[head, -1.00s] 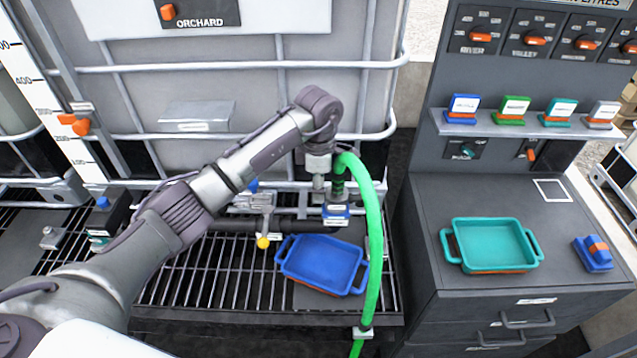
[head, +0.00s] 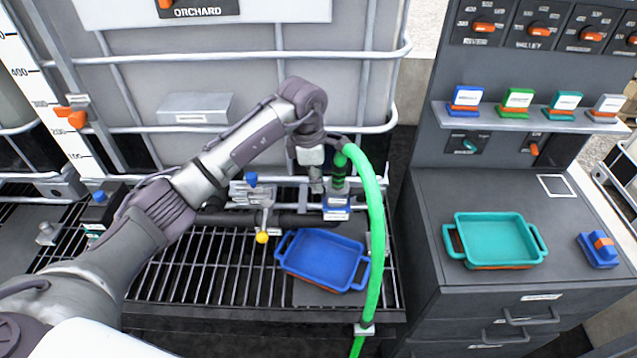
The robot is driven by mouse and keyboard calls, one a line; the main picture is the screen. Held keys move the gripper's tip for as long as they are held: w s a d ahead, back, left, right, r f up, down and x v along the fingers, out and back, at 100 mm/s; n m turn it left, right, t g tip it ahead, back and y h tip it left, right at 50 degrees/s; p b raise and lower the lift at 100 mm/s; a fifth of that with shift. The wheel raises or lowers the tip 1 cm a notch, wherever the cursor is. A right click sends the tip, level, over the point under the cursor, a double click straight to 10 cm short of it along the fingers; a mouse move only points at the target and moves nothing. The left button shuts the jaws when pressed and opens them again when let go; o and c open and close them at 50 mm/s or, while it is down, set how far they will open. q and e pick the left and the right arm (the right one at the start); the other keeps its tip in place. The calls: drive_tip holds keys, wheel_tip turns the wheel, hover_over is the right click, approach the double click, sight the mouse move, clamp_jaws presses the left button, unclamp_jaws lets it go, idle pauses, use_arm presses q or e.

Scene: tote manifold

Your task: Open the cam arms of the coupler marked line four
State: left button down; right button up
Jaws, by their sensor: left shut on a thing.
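The coupler (head: 338,184) joins the green hose (head: 374,235) to a blue-based fitting with a white label (head: 336,215) on the dark pipe at the front of the big tank. The label is too small to read, so I cannot tell whether it is line four. My left gripper (head: 317,178) is at the coupler's left side, with its wrist tilted. It is shut on a small part there, seemingly a cam arm. The gripper largely hides that part, and the far side of the coupler is not clear. My right gripper is not in view.
A blue tray (head: 322,260) lies on the grating (head: 200,268) below the coupler. A yellow-tipped valve handle (head: 262,236) stands left of it. The hose hangs down the tray's right side. A cabinet (head: 470,200) with a teal tray (head: 496,240) stands at right.

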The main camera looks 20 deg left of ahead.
use_arm(q)
drive_tip(key=shift+s+a+f+t+h+b, duration=0.1)
drive_tip(key=shift+a+f+t+h+b, duration=0.4)
drive_tip(key=shift+h+b, duration=2.15)
drive_tip(key=shift+s+a+f+t+h+b, duration=0.15)
drive_tip(key=shift+a+f+t+h+b, duration=0.5)
drive_tip(key=shift+b, duration=3.8)
drive_tip(key=shift+s+a+f+t+h+b, duration=0.1)
drive_tip(key=shift+a+f+t+h+b, duration=0.2)
drive_tip(key=shift+h+b, duration=2.45)
drive_tip(key=shift+d+r+y+b, duration=0.1)
drive_tip(key=shift+y+b, duration=0.7)
drive_tip(key=shift+y, duration=0.05)
drive_tip(key=c, duration=1)
unclamp_jaws()
drive_tip(key=shift+c, duration=0.2)
drive_tip(key=v, duration=1.2)
